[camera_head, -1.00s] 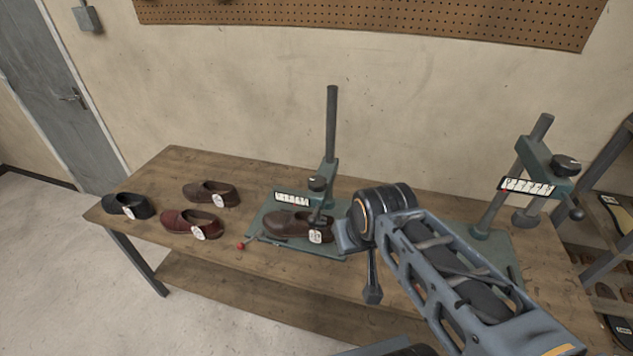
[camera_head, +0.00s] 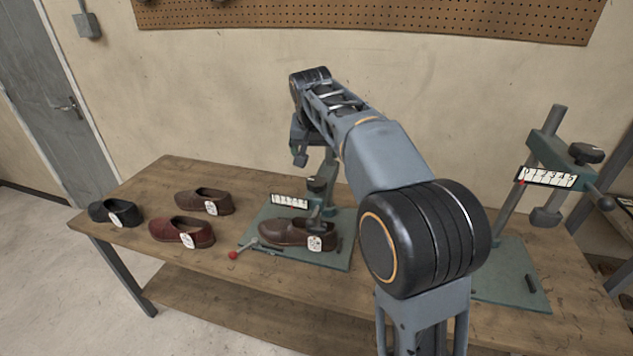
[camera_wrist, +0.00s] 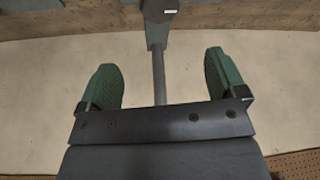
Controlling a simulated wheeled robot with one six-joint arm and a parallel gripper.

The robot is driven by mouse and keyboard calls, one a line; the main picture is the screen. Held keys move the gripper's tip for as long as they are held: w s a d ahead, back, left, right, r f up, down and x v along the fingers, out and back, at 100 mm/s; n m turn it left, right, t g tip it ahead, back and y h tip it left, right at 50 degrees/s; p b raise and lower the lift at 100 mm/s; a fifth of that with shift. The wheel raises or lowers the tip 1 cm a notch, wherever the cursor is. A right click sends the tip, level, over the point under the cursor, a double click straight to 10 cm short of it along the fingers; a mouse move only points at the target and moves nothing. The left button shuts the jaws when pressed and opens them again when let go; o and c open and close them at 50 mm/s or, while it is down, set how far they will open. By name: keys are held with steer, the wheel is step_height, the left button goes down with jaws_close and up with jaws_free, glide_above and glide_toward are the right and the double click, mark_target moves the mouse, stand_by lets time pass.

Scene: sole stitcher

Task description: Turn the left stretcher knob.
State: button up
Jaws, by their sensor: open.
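The left stretcher is a green stand with a grey post and a dark round knob (camera_head: 317,183) on its bracket, above a brown shoe (camera_head: 290,233). My gripper (camera_head: 300,155) is up beside the post, above the knob and apart from it. In the wrist view my gripper (camera_wrist: 160,75) is open and empty, with two green pads spread wide. The stretcher's post (camera_wrist: 159,78) shows between the pads in that view, and part of the bracket (camera_wrist: 160,12) shows at the top edge.
A right stretcher with its own dark knob (camera_head: 585,153) stands on the bench's right side. Black (camera_head: 113,211), red (camera_head: 180,232) and brown (camera_head: 205,201) shoes sit at the left. A red-tipped lever (camera_head: 234,255) sticks out at the left base. A pegboard (camera_head: 400,18) hangs behind.

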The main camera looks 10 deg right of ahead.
mark_target(317, 180)
steer(key=x, duration=1.3)
steer(key=shift+d+f, duration=0.1)
steer(key=shift+f, duration=0.3)
steer(key=shift+c, duration=0.3)
steer(key=c, duration=0.9)
steer(key=shift+o, duration=0.2)
